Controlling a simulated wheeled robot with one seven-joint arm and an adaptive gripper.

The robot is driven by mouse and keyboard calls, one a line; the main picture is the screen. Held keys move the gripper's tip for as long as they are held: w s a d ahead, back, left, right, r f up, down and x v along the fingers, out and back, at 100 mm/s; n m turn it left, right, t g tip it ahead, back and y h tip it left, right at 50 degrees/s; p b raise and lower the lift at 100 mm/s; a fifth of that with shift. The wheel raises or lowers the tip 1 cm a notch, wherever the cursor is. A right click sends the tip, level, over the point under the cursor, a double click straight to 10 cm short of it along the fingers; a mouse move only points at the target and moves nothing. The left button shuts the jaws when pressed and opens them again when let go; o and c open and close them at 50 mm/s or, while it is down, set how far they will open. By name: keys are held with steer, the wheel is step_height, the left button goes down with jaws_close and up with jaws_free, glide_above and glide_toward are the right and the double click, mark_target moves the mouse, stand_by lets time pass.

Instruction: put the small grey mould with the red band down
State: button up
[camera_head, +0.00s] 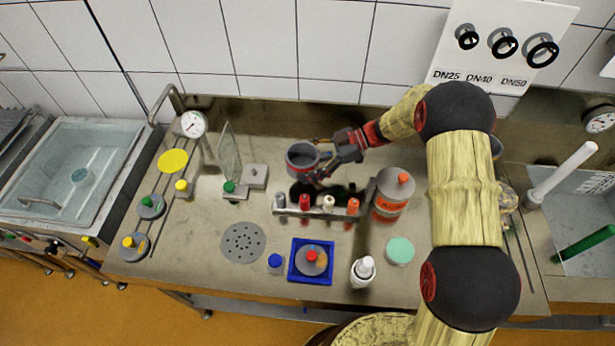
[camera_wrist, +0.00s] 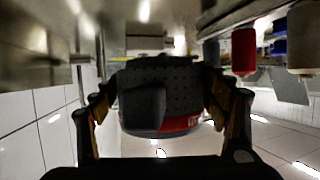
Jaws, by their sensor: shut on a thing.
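The small grey mould with the red band (camera_head: 302,158) is held above the back middle of the metal worktop. My gripper (camera_head: 333,150) is shut on it from the right. In the wrist view the mould (camera_wrist: 175,85) fills the space between my two fingers (camera_wrist: 160,105). Its dark, perforated wall and a block-like dark part face the camera, and the red band shows along its lower edge. In the head view the mould looks upright, with its open top showing. A dark shadow lies on the worktop below it.
A rack of coloured-topped pieces (camera_head: 318,211) stands just in front of the mould. A red-banded grey canister (camera_head: 391,196) is to its right. A grey block (camera_head: 255,176) and an upright clear panel (camera_head: 229,152) are to its left. A perforated disc (camera_head: 243,243) and blue tray (camera_head: 293,272) lie nearer the front.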

steer(key=shift+f+b, duration=0.5)
steer(key=shift+f, duration=2.55)
steer(key=shift+f, duration=0.15)
steer(key=o, duration=1.2)
steer(key=shift+r, duration=0.2)
steer(key=p+v, duration=0.2)
steer(key=v, duration=1)
steer(key=shift+f, duration=0.1)
